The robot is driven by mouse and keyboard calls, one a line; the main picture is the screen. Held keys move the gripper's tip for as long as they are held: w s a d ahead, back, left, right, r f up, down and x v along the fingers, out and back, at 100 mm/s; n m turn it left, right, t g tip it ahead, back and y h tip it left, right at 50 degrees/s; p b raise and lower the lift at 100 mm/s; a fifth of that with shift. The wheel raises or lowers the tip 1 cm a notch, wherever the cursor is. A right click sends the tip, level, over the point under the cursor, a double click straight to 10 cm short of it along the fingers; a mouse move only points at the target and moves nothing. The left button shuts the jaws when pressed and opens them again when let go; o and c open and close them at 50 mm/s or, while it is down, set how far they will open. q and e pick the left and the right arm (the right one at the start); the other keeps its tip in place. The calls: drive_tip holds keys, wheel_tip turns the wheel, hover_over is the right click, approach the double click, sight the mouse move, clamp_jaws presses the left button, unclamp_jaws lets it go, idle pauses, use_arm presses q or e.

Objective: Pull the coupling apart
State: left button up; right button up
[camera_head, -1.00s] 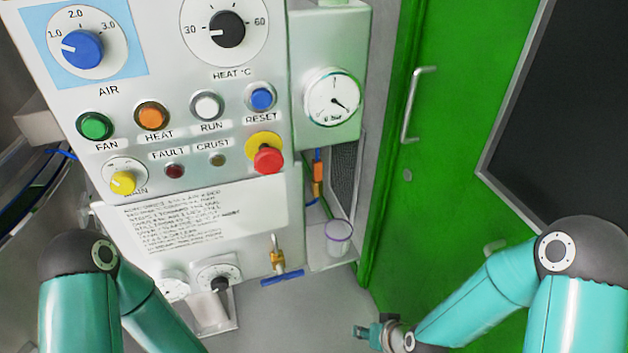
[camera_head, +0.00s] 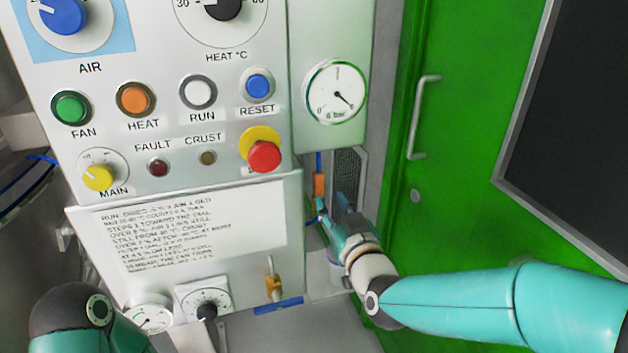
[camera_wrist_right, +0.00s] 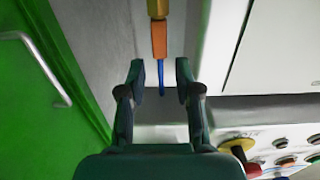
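The coupling shows in the right wrist view as an orange sleeve (camera_wrist_right: 159,38) joined to a brass part (camera_wrist_right: 156,8) at the top edge. A blue hose (camera_wrist_right: 161,78) leaves the orange sleeve towards my gripper. In the head view the orange sleeve (camera_head: 319,184) sits below the pressure gauge, in the recess beside the panel. My right gripper (camera_wrist_right: 160,75) is open and empty. Its fingertips stand on either side of the hose line, just short of the sleeve; the depth between them is unclear. In the head view my right gripper (camera_head: 331,207) hides the lower hose. My left gripper is out of view.
The control panel (camera_head: 195,130) stands left of the coupling, with a red stop button (camera_head: 264,156) on it. The gauge (camera_head: 336,92) is above. A blue-handled valve (camera_head: 278,305) is below. A green door (camera_head: 455,220) with a handle (camera_head: 421,120) is at right.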

sight(320, 184)
drive_tip(key=p+x, duration=0.1)
drive_tip(key=x, duration=0.8)
drive_tip(key=shift+f, duration=0.1)
clamp_jaws()
